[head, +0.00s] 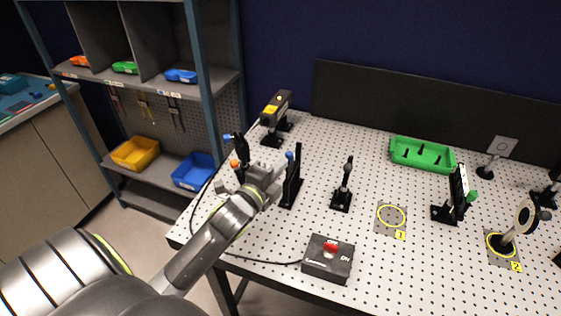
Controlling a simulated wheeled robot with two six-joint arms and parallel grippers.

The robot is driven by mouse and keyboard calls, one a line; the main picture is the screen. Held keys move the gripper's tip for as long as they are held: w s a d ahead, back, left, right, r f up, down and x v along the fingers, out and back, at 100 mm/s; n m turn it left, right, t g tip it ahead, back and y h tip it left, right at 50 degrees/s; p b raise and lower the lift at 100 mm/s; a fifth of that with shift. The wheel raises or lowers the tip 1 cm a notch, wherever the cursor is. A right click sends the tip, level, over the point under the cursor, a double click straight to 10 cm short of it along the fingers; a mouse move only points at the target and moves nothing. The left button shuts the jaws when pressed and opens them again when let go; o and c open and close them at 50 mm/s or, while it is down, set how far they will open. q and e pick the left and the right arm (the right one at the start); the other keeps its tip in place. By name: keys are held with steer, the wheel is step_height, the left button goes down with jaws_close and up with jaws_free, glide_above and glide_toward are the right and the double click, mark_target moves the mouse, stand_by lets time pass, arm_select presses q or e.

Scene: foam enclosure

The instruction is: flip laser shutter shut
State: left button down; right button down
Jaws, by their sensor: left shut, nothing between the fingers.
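The laser (276,113), a dark housing with yellow labels, stands at the back left of the perforated table. In front of it is a black upright plate (294,178) with a blue knob at its upper left edge. A dark mount (240,150) with blue and orange knobs stands to its left, partly hidden by my gripper. I cannot tell for sure which part is the shutter. My left gripper (281,172) is shut and empty, close beside the black plate and its blue knob; I cannot tell whether it touches. My right gripper is not in view.
A control box (328,259) with a red button sits at the front edge, its cable running left. A post mount (343,186), a green tray (422,154), a framed plate (455,195) and a round optic (521,220) stand to the right.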

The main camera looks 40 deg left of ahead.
mark_target(287, 153)
arm_select(q)
steer(key=shift+w, duration=0.3)
steer(key=w, duration=0.2)
steer(key=w+a, duration=0.1)
steer(key=w, duration=0.1)
steer(key=shift+w+r, duration=0.2)
steer(key=shift+w, duration=0.1)
steer(key=shift+a, duration=0.1)
stand_by(0.3)
